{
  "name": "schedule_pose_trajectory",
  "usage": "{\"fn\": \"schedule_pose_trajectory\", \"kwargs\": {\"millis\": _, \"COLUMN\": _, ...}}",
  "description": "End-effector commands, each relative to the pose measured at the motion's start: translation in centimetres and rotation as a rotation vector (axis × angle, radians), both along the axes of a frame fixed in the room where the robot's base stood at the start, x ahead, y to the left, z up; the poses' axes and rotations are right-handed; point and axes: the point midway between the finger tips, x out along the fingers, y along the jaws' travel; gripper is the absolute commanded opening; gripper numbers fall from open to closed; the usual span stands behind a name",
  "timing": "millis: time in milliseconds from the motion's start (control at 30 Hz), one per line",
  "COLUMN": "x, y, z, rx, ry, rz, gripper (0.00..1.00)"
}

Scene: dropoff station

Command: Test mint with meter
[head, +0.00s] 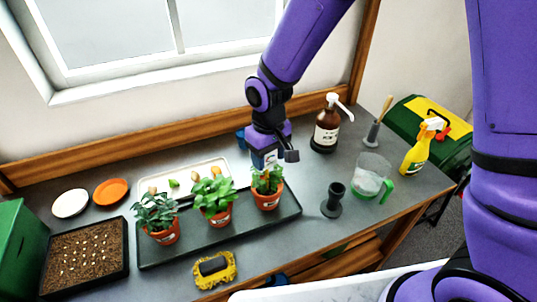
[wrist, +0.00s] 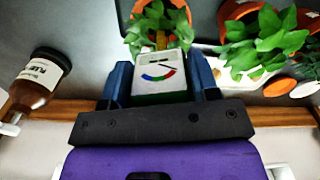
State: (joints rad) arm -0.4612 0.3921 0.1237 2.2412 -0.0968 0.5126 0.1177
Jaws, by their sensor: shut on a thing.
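My gripper (head: 268,158) is above the right-hand of three potted plants, pointing down. In the wrist view its blue fingers (wrist: 160,85) are shut on a pale meter (wrist: 158,75) with a coloured dial and needle. The right-hand plant (head: 267,180) has green leaves and a terracotta pot; it shows just beyond the meter in the wrist view (wrist: 158,25). The meter's lower end is among or behind its leaves; I cannot tell whether it is in the soil. The middle plant (head: 213,195) and left plant (head: 156,212) share the dark tray (head: 188,252). Pot labels are unreadable, so I cannot tell which is mint.
A brown pump bottle (head: 327,128), dark cup-like stand (head: 333,203), measuring jug (head: 370,178) and yellow spray bottle (head: 420,150) stand to the right. A seed tray (head: 85,287) is at left.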

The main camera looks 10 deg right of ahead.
Motion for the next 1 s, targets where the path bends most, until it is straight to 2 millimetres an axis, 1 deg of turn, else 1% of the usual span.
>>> {"fn": "schedule_pose_trajectory", "kwargs": {"millis": 333, "x": 0.0, "y": 0.0, "z": -0.9, "rx": -0.001, "ry": 0.001, "rz": 0.000, "gripper": 0.30}}
{"fn": "schedule_pose_trajectory", "kwargs": {"millis": 1000, "x": 0.0, "y": 0.0, "z": -1.3, "rx": -0.001, "ry": 0.001, "rz": 0.000, "gripper": 0.30}}
